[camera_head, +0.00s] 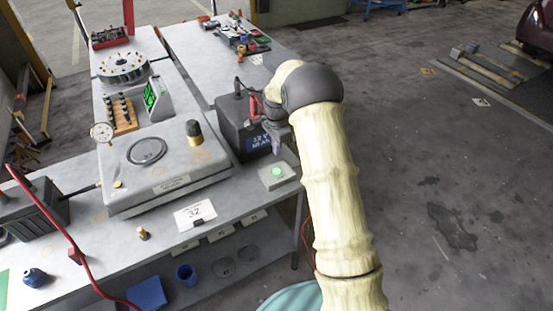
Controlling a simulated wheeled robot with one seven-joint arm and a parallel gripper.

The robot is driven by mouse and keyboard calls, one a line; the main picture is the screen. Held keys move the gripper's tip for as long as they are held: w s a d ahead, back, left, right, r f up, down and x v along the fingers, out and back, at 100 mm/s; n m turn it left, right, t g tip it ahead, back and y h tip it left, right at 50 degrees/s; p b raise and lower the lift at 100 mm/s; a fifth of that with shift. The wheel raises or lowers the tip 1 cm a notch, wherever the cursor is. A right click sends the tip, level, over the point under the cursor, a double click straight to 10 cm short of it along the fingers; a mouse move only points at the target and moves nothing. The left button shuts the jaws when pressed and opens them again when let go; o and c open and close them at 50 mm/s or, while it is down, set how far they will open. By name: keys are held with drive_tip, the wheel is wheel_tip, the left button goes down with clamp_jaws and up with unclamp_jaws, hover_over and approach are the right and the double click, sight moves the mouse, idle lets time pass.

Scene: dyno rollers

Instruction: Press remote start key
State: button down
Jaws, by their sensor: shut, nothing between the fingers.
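A small pale box with a round, lit green button (277,172) sits on the grey bench near its right edge. I take it as the remote start key, but no label on it is readable. My gripper (278,147) points down just above and behind the green button, beside the dark battery box. It looks shut and empty, with a small gap seeming to show between its tips and the button. My pale arm comes up from the lower right, and its wrist partly hides the battery box.
The black battery box (232,128) with a red clamp stands left of my gripper. A grey machine housing (165,195) fills the bench middle. A card marked 32 (195,213) lies in front. A red cable (82,262) runs at lower left. The floor at right is open.

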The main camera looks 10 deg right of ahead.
drive_tip(key=shift+r+b, duration=0.3)
drive_tip(key=shift+r, duration=1.95)
drive_tip(key=shift+w, duration=0.1)
drive_tip(key=s+r+n+t, duration=0.1)
drive_tip(key=s+n, duration=0.6)
drive_tip(key=s, duration=0.8)
drive_tip(key=s+r+n+t, duration=0.1)
drive_tip(key=s+r+n, duration=0.2)
drive_tip(key=s+n, duration=0.4)
drive_tip(key=s, duration=0.8)
drive_tip(key=shift+d+r, duration=0.2)
drive_tip(key=shift+r, duration=0.05)
